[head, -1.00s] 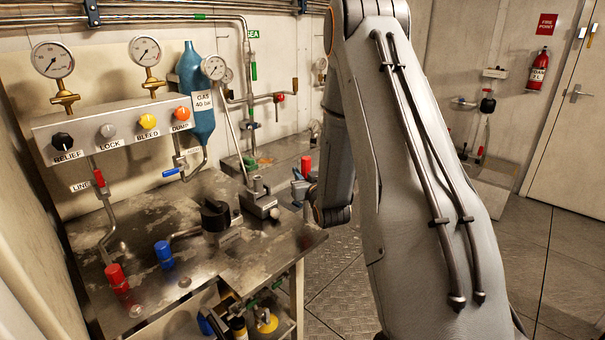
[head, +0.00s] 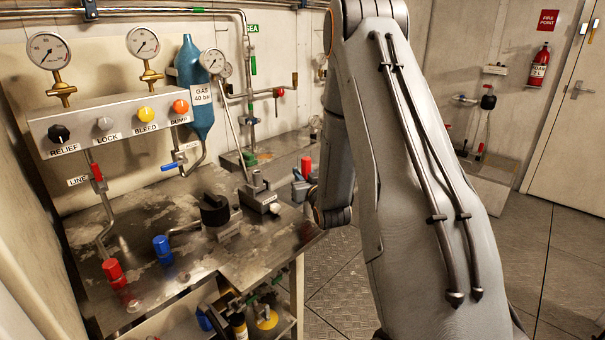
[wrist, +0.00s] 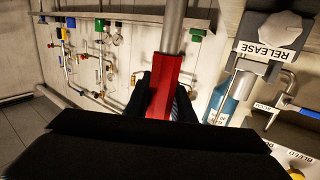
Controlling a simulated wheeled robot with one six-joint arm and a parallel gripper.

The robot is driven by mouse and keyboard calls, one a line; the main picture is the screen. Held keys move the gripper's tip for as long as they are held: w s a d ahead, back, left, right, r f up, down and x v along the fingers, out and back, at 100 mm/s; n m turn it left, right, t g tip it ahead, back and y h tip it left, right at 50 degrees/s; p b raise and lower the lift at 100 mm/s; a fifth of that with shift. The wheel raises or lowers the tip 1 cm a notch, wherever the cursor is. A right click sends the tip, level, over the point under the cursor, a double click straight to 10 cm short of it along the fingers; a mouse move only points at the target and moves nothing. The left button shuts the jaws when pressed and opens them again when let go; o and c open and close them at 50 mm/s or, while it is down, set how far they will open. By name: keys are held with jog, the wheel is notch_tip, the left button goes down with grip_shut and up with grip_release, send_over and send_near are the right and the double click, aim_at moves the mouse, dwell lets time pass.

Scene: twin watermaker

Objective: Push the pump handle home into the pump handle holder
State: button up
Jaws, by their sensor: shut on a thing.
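The pump handle (wrist: 171,85) shows in the wrist view as a red grip with a grey tube running up out of the picture. My gripper (wrist: 167,100) is shut on the red grip, with a dark finger at each side. In the head view a short red piece (head: 306,166) stands upright beside the end of my arm; I cannot tell for sure that it is the same grip. I cannot pick out the pump handle holder with certainty. The handle's far end is out of the wrist view.
A block labelled RELEASE (wrist: 270,45) is at the upper right of the wrist view. The metal bench (head: 150,220) carries a black-topped fitting (head: 214,210), a blue cap (head: 162,248) and a red cap (head: 112,271). The gas bottle (head: 190,75) stands behind. My arm hides the bench's right side.

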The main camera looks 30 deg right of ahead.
jog(key=shift+f+b, duration=0.9)
jog(key=shift+f, duration=0.5)
jog(key=shift+r, duration=0.1)
jog(key=shift+r+p, duration=1.45)
jog(key=shift+r, duration=0.85)
jog(key=shift+f+b, duration=1.75)
jog(key=shift+f, duration=0.6)
dwell(0.5)
jog(key=o, duration=1)
jog(key=shift+c, duration=0.2)
jog(key=shift+s, duration=0.1)
jog(key=s+a+b, duration=0.1)
jog(key=s, duration=0.6)
jog(key=shift+s+a+r, duration=0.2)
jog(key=shift+s, duration=0.05)
